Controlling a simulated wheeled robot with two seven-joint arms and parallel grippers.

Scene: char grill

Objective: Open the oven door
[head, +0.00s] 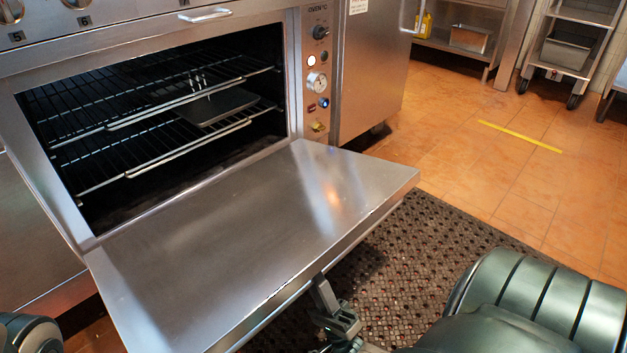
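The oven door (250,225) is a flat steel panel, folded down to about level in front of the oven (300,85). The oven's dark cavity is exposed, with two wire racks and a dark tray (220,106) on the lower one. My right gripper (326,292) is at the door's front edge, right of its middle, partly below it. The edge hides part of the fingers, so I cannot tell whether they are open or touch the door. The door's underside is hidden. Only a piece of my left arm shows at the bottom left; its gripper is out of view.
A control panel (318,75) with knobs and a dial is right of the cavity. A steel cabinet (372,65) stands beside it. A dark patterned mat (430,240) lies on the orange tiled floor. Wheeled racks stand at the back right.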

